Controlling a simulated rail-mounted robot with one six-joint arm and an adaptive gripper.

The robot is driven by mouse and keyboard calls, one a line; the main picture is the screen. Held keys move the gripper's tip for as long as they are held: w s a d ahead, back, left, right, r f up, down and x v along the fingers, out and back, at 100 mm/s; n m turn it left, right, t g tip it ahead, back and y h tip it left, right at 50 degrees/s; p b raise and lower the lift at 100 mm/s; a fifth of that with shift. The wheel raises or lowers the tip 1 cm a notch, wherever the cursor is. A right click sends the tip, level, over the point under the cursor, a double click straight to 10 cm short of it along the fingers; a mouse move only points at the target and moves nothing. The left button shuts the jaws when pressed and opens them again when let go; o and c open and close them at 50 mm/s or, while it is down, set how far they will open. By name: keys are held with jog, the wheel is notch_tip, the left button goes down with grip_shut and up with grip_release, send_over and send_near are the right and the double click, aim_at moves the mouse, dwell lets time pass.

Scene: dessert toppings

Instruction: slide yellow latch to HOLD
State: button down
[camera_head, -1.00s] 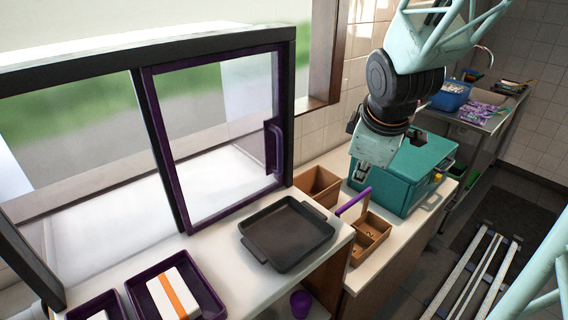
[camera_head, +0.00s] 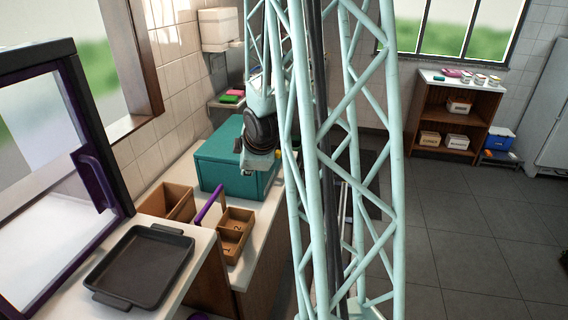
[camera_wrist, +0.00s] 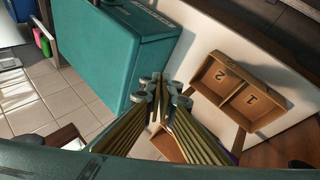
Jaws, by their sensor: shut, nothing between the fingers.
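The teal box (camera_head: 222,166) stands on the counter beyond the wooden boxes, and it fills the upper left of the wrist view (camera_wrist: 112,55). The yellow latch is not clearly visible; a tiny yellow spot shows at the box's right side behind my arm, too small to identify. No HOLD marking can be read. My gripper (camera_wrist: 160,92) is shut and empty in the wrist view, its fingertips appearing over the box's near edge. In the head view my arm's end hangs at the box's front right, and the fingertips are hard to make out.
A wooden tray (camera_wrist: 226,87) with compartments marked 1 and 2 sits near the box. Another wooden box (camera_head: 166,200), a purple handle (camera_head: 210,204) and a dark pan (camera_head: 140,265) are on the left. Open floor (camera_head: 470,220) lies to the right.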

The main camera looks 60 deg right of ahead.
jog(key=shift+s+d+f+n+t+h, duration=0.6)
jog(key=shift+d+f+n+t, duration=1.75)
jog(key=shift+d+f, duration=4.3)
jog(key=s+d+r+t+h, duration=0.2)
jog(key=s+d+t, duration=0.1)
jog(key=s+t, duration=0.2)
jog(key=shift+s+d+r, duration=0.2)
jog(key=shift+s, duration=0.3)
jog(key=shift+w, duration=0.1)
jog(key=s+d+x, duration=0.1)
jog(key=d+x, duration=0.1)
jog(key=x, duration=1)
jog(key=shift+w+d+b, duration=0.2)
jog(key=shift+d+b, duration=0.1)
jog(key=shift+d, duration=0.25)
